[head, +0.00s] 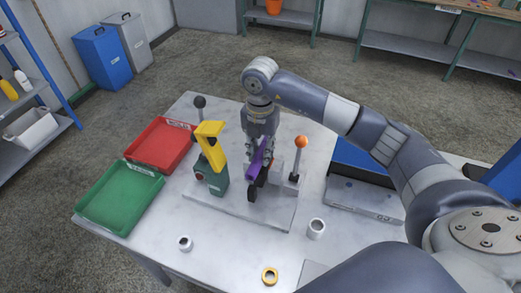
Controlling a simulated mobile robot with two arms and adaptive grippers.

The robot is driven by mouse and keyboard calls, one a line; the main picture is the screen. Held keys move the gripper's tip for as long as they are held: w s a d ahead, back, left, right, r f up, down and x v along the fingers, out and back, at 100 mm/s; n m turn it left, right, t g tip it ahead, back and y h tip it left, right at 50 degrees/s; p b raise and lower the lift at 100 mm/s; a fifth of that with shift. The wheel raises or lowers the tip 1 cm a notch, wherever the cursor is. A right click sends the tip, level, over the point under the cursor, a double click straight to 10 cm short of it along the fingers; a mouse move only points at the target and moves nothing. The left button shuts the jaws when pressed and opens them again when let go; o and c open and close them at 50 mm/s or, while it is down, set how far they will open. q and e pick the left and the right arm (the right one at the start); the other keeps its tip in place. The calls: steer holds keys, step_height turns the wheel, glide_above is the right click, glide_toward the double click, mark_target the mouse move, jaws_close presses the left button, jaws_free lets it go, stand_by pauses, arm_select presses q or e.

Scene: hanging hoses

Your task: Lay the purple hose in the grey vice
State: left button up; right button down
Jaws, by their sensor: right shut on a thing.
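The purple hose (255,165) is a short purple piece at the middle of the table, upright to slightly tilted. My right gripper (261,158) points down from above and is shut on it. The grey vice (275,171) stands on a light base plate right beside and below the gripper, with a black part at its front. The gripper and hose partly hide the vice, so I cannot tell whether the hose lies between its jaws. My left gripper is not in view.
A green and yellow device (212,172) stands close on the left. An orange-knobbed lever (300,144) stands close on the right. A red tray (160,145) and a green tray (120,196) lie at left.

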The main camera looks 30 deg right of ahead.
mark_target(260, 152)
steer(key=shift+f+b, duration=0.75)
steer(key=shift+f, duration=0.4)
steer(key=c, duration=1.3)
jaws_free()
steer(key=shift+r, duration=0.1)
step_height(260, 152, up, 12)
steer(key=shift+f, duration=0.1)
